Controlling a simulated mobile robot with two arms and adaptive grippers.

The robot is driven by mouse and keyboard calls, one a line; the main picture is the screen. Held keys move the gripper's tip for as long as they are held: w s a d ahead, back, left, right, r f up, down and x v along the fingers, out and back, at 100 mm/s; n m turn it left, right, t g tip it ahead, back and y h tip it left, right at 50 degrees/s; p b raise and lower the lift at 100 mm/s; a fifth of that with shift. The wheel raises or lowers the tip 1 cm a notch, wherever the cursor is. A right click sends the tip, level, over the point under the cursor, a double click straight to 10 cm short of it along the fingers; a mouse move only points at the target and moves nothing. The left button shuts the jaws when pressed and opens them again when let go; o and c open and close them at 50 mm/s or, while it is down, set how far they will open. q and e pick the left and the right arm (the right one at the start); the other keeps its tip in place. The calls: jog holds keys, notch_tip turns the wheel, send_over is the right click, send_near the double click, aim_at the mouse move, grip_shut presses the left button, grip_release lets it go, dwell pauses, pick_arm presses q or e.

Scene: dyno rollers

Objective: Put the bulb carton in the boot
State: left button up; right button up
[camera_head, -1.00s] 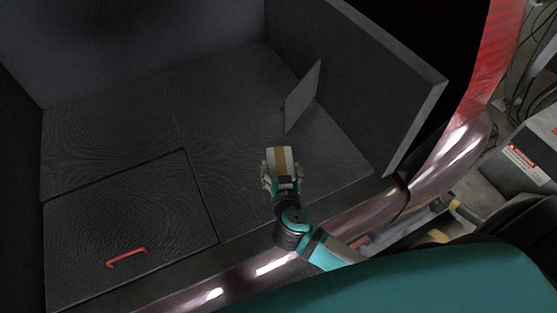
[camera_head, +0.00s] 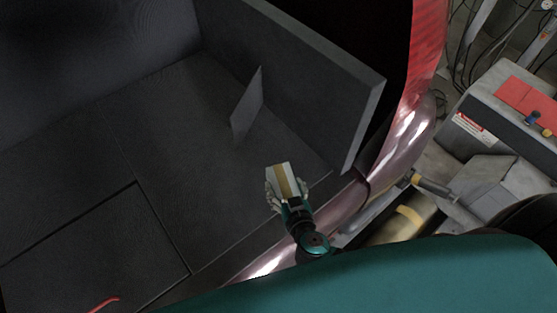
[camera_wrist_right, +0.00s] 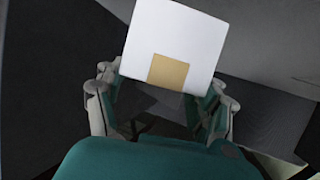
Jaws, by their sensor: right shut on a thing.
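The bulb carton (camera_head: 284,178) is a small white box with a tan stripe. My right gripper (camera_head: 283,192) is shut on it and holds it over the front right part of the boot floor (camera_head: 200,170), near the sill. In the right wrist view the carton (camera_wrist_right: 175,40) shows as a white face with a tan patch between the fingers of the gripper (camera_wrist_right: 165,85). Whether the carton touches the floor cannot be told. My left gripper is not in view.
A thin grey upright divider (camera_head: 246,107) stands on the boot floor beyond the carton. A thick dark side panel (camera_head: 300,75) bounds the boot on the right. A red handle (camera_head: 105,303) marks a floor hatch at lower left. The floor's middle is clear.

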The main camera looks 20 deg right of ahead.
aim_at(287, 165)
jog(key=w+d, duration=0.1)
jog(key=w, duration=0.2)
jog(key=w+d, duration=0.1)
jog(key=w, duration=0.2)
jog(key=w+d+f, duration=0.1)
jog(key=w, duration=0.2)
jog(key=shift+w, duration=0.1)
jog(key=f, duration=0.1)
jog(key=f+b, duration=0.2)
jog(key=shift+w+d+f, duration=0.1)
jog(key=shift+w+f, duration=0.15)
jog(key=shift+f, duration=0.1)
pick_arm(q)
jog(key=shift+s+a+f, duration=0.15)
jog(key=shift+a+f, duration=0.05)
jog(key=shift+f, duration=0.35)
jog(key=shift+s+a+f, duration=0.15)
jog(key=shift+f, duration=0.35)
pick_arm(e)
jog(key=shift+r, duration=0.1)
jog(key=o, duration=0.8)
jog(key=shift+f, duration=0.25)
jog(key=o, duration=0.5)
jog(key=shift+r, duration=0.15)
